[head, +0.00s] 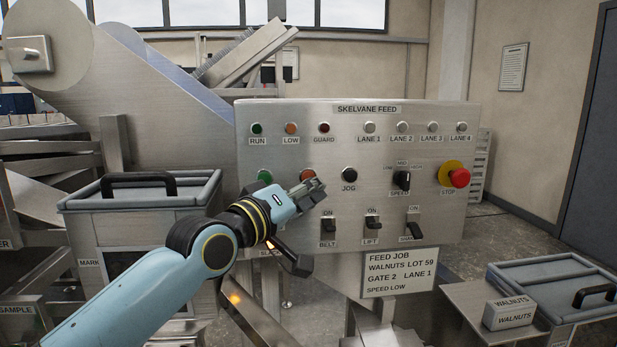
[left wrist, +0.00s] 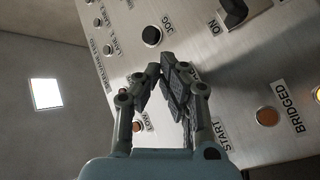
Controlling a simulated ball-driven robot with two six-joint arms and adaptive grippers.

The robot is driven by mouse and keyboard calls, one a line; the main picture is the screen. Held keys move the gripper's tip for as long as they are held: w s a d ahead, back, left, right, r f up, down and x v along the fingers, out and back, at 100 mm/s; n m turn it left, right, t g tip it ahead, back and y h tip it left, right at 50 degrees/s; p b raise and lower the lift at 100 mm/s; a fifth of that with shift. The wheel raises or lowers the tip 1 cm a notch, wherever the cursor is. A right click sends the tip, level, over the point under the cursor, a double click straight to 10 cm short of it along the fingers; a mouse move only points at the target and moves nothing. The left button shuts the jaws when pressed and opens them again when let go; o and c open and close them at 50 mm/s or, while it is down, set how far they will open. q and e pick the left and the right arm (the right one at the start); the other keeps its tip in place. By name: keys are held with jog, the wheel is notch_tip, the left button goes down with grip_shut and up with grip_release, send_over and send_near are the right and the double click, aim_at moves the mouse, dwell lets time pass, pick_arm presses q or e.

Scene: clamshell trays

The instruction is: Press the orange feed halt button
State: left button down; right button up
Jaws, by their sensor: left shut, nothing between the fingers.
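The orange feed halt button (head: 307,174) sits on the steel control panel, between the green button (head: 265,177) and the black JOG button (head: 349,174). My right gripper is not in view.
The panel (head: 455,220) also bears a red STOP button (head: 460,178), a SPEED knob (head: 402,181) and BELT (head: 328,226) and LIFT (head: 372,224) switches. An orange lamp (left wrist: 267,116) is near the BRIDGED label. A lidded bin (head: 85,200) stands left of the panel.

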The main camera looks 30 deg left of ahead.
pick_arm(q)
jog(key=s+d, duration=0.1)
jog(key=s, duration=0.1)
jog(key=s+d+p, duration=0.1)
jog(key=s+d, duration=0.1)
dwell(0.4)
dwell(0.8)
